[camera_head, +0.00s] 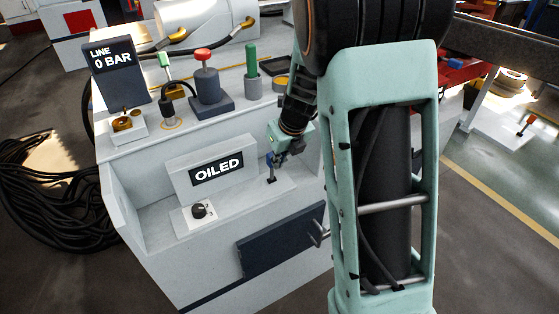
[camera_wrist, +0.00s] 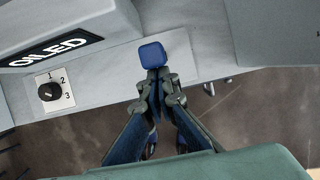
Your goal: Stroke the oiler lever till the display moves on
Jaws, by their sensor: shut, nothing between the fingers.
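The oiler lever (camera_head: 271,171) is a short dark post with a blue top, standing on the pale ledge to the right of the display. In the wrist view its blue square cap (camera_wrist: 153,54) sits just beyond my fingertips. My gripper (camera_head: 281,158) is shut and empty. In the wrist view the tips of my gripper (camera_wrist: 159,78) are at the near edge of the cap; I cannot tell whether they touch it.
A black rotary knob (camera_head: 199,211) marked 1, 2, 3 is below the display. A second display (camera_head: 112,58) reads "LINE 0 BAR". A red-topped button (camera_head: 203,56) and a green-handled post (camera_head: 252,62) stand on the upper deck. A dark panel (camera_head: 283,238) is below the ledge.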

